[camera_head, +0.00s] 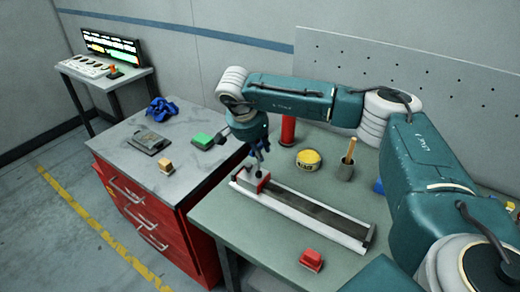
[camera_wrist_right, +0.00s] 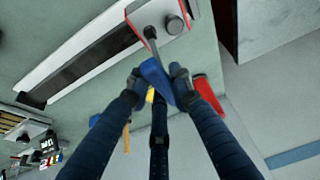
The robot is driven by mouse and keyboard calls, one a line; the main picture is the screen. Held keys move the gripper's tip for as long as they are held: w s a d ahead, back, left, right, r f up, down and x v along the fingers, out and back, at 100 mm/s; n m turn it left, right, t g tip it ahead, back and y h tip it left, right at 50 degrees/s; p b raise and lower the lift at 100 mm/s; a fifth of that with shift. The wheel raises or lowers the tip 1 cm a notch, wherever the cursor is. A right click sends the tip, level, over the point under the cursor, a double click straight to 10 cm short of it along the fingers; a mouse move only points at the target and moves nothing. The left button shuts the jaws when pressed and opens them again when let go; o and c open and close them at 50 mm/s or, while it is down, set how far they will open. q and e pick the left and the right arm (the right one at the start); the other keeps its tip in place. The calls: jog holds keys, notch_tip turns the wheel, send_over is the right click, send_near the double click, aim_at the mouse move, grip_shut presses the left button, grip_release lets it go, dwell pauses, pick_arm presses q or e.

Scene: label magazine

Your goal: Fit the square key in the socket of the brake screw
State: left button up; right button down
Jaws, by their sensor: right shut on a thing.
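My right gripper (camera_head: 260,150) is shut on the key's blue handle (camera_wrist_right: 156,78). It is above the left end of the long metal rail (camera_head: 345,238). The key's grey shank (camera_wrist_right: 152,43) points down at the red-and-white block (camera_head: 250,182), which sits at that end of the rail. The block also shows in the right wrist view (camera_wrist_right: 135,13). The shank's tip appears at or just over the block's top, beside a dark round knob (camera_wrist_right: 175,25). I cannot tell whether the tip is in a socket; the socket itself is not distinguishable. My left gripper is out of view.
A red cylinder (camera_head: 288,130), a yellow round tin (camera_head: 308,159) and a dark cup (camera_head: 346,170) stand behind the rail. A red object (camera_head: 312,260) lies in front. A red drawer cabinet (camera_head: 140,215) stands left, with a green block (camera_head: 202,140) on top.

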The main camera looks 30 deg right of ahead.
jog(key=shift+f+b, duration=0.65)
jog(key=shift+f, duration=0.5)
jog(key=c, duration=1.5)
grip_release()
jog(key=shift+o, duration=0.2)
jog(key=shift+r, duration=0.2)
jog(key=v, duration=1.1)
jog(key=shift+a+r, duration=0.2)
jog(key=shift+r, duration=0.15)
jog(key=shift+s+f, duration=0.1)
